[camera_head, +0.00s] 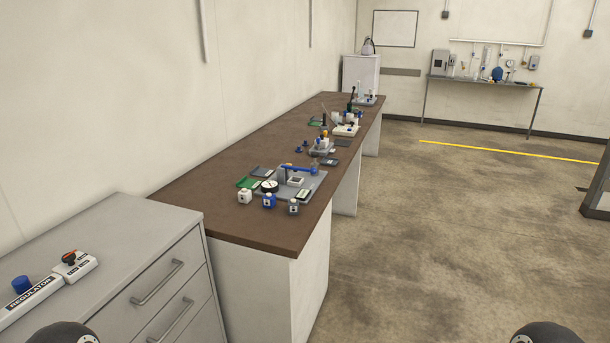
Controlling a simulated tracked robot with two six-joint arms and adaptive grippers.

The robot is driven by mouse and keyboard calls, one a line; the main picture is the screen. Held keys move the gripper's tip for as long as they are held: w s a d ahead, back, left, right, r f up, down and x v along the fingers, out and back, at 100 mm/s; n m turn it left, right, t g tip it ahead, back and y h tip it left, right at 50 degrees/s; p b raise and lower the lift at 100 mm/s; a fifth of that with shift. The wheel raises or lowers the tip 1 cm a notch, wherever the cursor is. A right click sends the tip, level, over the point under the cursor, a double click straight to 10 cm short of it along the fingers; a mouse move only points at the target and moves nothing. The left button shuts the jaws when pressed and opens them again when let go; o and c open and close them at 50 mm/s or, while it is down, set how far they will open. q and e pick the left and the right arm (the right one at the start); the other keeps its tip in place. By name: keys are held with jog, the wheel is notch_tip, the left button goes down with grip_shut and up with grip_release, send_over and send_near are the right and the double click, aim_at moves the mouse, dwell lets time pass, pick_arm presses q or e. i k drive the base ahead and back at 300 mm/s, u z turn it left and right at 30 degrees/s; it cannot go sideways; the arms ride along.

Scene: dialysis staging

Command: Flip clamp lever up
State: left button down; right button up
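A grey tray (318,186) sits on the near part of the long brown bench. On it is a grey block with a blue lever-like bar (299,169) lying roughly level; I cannot tell for sure that this is the clamp lever. A white-faced dial (270,186) stands at the tray's left. Bottles with a white body (245,196), a blue body (269,201) and a grey body (293,206) stand in front of it. Neither gripper shows; only dark rounded parts of my arms show at the bottom edge.
A grey drawer cabinet (128,264) stands at the near left, with a regulator unit (31,300) and a red-and-black knob (69,257) on top. The brown bench (216,205) carries more stations farther back. Open concrete floor (440,240) lies right of the bench.

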aim_at(314, 170)
jog(key=z, duration=0.2)
jog(key=i, duration=0.85)
jog(key=u, duration=0.4)
